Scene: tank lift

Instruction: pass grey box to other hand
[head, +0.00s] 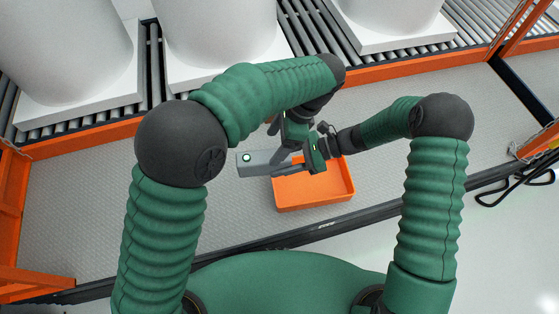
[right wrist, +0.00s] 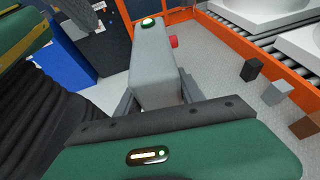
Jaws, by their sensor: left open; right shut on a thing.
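The grey box (head: 254,163), with a round light-coloured button on one end, is held above the floor in the head view. In the right wrist view the grey box (right wrist: 153,62) lies between the two fingers, its button ringed in green. My right gripper (head: 284,168) is shut on the box; its fingers (right wrist: 158,98) flank the box's near end. My left gripper (head: 278,139) is open, just above and beside the box in the head view. Its fingertips are partly hidden, and I cannot tell whether they touch the box.
An orange bin (head: 330,190) stands just below the grippers. A roller conveyor (head: 290,35) with large white tanks (head: 215,40) runs along the back behind an orange rail. In the right wrist view, small dark (right wrist: 253,68), grey (right wrist: 275,92) and brown (right wrist: 305,127) blocks appear at right.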

